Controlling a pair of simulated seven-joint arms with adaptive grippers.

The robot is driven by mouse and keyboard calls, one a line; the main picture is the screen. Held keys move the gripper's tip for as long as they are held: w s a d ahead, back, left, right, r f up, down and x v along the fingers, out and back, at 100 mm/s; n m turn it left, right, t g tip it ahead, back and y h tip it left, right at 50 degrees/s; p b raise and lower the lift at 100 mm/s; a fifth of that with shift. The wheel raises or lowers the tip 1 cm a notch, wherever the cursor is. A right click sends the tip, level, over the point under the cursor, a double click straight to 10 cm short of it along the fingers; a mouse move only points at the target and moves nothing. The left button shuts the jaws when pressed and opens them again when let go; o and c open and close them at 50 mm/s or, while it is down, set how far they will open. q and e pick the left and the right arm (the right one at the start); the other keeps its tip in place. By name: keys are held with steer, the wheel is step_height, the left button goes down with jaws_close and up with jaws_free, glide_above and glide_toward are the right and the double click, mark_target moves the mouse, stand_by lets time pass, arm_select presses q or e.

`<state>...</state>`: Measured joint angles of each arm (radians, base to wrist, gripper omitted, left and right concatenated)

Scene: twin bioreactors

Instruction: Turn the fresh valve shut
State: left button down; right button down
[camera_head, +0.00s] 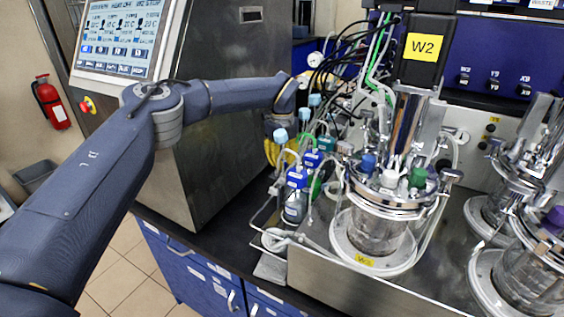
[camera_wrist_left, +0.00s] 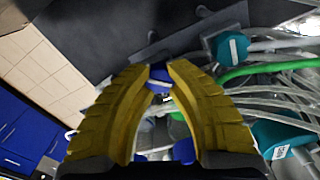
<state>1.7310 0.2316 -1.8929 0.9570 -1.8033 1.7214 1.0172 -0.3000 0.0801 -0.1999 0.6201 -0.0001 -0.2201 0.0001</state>
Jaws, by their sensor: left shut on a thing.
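My left gripper (camera_head: 282,153) has yellow fingers and reaches down among the bottles and tubing left of the W2 vessel. In the left wrist view its fingertips (camera_wrist_left: 156,76) close around a small blue valve (camera_wrist_left: 158,75), partly hidden between them. I read no label saying that it is the fresh valve. In the head view blue valve parts (camera_head: 297,178) sit on tubing over the bottles, right of and below the fingers; the gripped one cannot be picked out there. The right gripper is not in view.
The W2 glass vessel (camera_head: 378,232) stands right of the gripper, with more vessels beyond. A steel cabinet (camera_head: 215,125) stands behind my arm. Blue drawers (camera_head: 190,270) lie below the dark bench.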

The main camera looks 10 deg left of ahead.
arm_select(q)
steer(key=m, duration=0.4)
steer(key=shift+m, duration=2.6)
steer(key=c, duration=1.1)
jaws_free()
step_height(320, 180, up, 12)
